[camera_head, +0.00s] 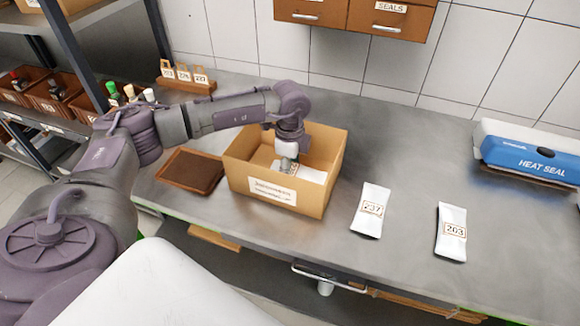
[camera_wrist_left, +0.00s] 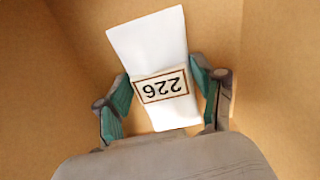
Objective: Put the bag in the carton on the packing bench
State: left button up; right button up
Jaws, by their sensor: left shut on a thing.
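The open carton (camera_head: 284,198) stands on the packing bench (camera_head: 440,130). My left gripper (camera_head: 286,163) reaches down inside the carton. In the left wrist view, the left gripper (camera_wrist_left: 166,95) is shut on a white bag (camera_wrist_left: 150,42) labelled 226, with the brown carton walls around it. Whether the bag touches the carton floor cannot be told. A white piece, likely this bag, shows beside the gripper in the head view (camera_head: 312,174). Two more white bags lie flat on the bench right of the carton: 237 (camera_head: 371,196) and 203 (camera_head: 452,221). My right gripper is not in view.
A brown tray (camera_head: 190,172) lies left of the carton. A blue heat sealer (camera_head: 530,155) stands at the right. A wooden card holder (camera_head: 187,82) is at the back. Drawers (camera_head: 356,14) hang above. Bins on shelves (camera_head: 52,95) are at the left.

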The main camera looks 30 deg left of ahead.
aim_at(291, 171)
pick_arm(q)
jog(key=shift+f, duration=0.2)
jog(key=shift+f, duration=0.1)
jog(key=o, duration=1.4)
jog(key=shift+r, duration=0.25)
jog(key=shift+w+r, duration=0.1)
jog(key=shift+r, duration=0.25)
notch_tip(291, 171, up, 11)
jog(key=shift+r+b, duration=0.1)
jog(key=shift+b, duration=1.15)
jog(key=shift+d, duration=0.15)
